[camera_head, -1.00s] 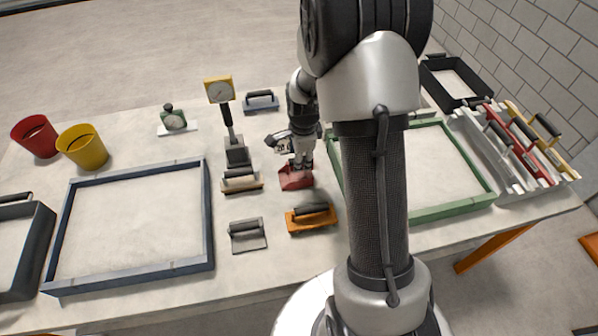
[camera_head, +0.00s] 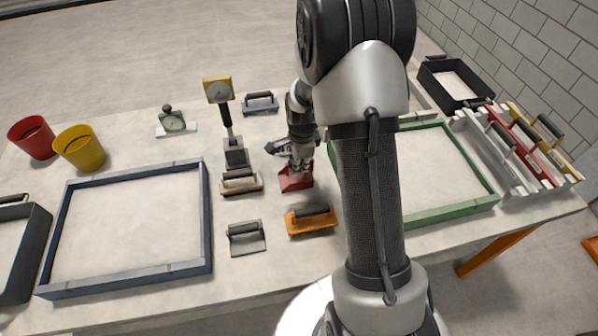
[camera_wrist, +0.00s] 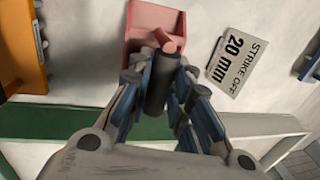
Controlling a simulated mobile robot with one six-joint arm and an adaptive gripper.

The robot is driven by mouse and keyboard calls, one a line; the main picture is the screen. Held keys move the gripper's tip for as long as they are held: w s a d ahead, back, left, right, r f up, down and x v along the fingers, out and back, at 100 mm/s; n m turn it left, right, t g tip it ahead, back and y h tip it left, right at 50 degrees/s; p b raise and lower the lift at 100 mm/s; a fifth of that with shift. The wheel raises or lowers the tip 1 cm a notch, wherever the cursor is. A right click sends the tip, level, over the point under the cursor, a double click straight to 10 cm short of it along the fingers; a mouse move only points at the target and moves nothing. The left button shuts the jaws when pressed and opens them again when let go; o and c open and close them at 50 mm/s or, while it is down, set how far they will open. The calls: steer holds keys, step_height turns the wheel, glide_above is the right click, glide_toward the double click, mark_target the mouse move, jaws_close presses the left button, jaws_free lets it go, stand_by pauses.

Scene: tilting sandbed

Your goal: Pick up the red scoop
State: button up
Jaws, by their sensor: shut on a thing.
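The red scoop (camera_head: 295,180) is at the middle of the table, just below my gripper (camera_head: 297,163) in the head view. In the wrist view the red scoop (camera_wrist: 150,22) shows its red pan at the top, with its dark handle (camera_wrist: 158,82) between the fingers of my gripper (camera_wrist: 161,80). The fingers are shut on the handle from both sides. Part of the scoop is hidden by my gripper in the head view. I cannot tell whether the pan touches the table.
An orange float (camera_head: 311,220), a grey scraper (camera_head: 246,238) and a wooden-edged float (camera_head: 241,182) lie close by. A blue frame (camera_head: 210,230) stands left and a green frame (camera_head: 455,213) right. A "STRIKE OFF 20 mm" label (camera_wrist: 236,62) lies beside the scoop.

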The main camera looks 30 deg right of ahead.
jaws_close()
step_height(320, 180, up, 20)
steer(key=p, duration=0.6)
steer(key=shift+o, duration=0.8)
jaws_free()
jaws_close()
